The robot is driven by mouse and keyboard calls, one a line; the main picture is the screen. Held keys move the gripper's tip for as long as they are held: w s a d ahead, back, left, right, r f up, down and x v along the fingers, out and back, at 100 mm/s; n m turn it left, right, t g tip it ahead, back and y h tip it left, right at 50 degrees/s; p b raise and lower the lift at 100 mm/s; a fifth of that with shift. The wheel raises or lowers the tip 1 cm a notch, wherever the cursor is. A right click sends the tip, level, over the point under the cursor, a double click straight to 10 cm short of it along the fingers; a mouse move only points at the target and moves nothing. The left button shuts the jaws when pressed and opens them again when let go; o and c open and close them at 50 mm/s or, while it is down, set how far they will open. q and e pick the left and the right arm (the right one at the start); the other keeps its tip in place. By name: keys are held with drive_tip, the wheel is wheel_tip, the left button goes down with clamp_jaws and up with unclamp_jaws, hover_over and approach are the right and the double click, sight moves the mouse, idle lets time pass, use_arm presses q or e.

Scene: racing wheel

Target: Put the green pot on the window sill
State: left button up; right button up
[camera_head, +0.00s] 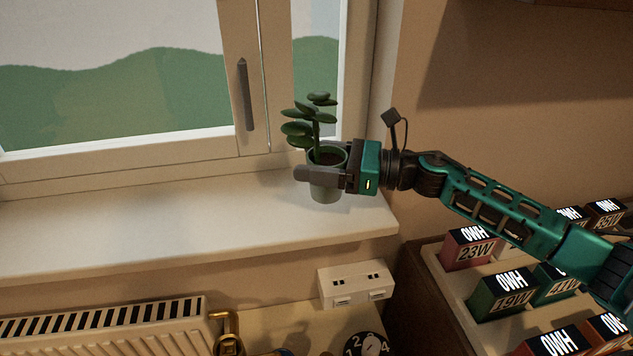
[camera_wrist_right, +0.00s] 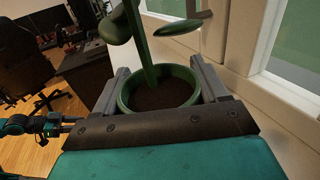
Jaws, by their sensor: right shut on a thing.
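The green pot (camera_head: 324,190) holds dark soil and a plant with thick green leaves. My right gripper (camera_head: 318,174) is shut on the pot, with its fingers on either side of it. The pot is upright at the right end of the white window sill (camera_head: 150,222). I cannot tell whether its base touches the sill. In the right wrist view the pot's rim (camera_wrist_right: 123,92) and soil show between the two fingers. The pot's lower part is hidden there.
The window frame with a grey handle (camera_head: 244,95) stands behind the sill. A radiator (camera_head: 100,325) and a white socket box (camera_head: 356,284) are below. Several labelled boxes (camera_head: 503,292) stand on a shelf at right. The sill's left and middle are clear.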

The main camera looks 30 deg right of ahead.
drive_tip(key=shift+f, duration=2.05)
drive_tip(key=shift+b, duration=0.3)
drive_tip(key=shift+f, duration=0.25)
drive_tip(key=o, duration=1.5)
drive_tip(key=shift+s+d+r, duration=0.1)
drive_tip(key=shift+r, duration=0.1)
drive_tip(key=b+v, duration=0.1)
drive_tip(key=v, duration=0.9)
drive_tip(key=shift+s+d+f, duration=0.1)
drive_tip(key=shift+s+d, duration=0.1)
drive_tip(key=shift+s, duration=0.05)
drive_tip(key=shift+s+d, duration=0.35)
drive_tip(key=shift+d, duration=0.1)
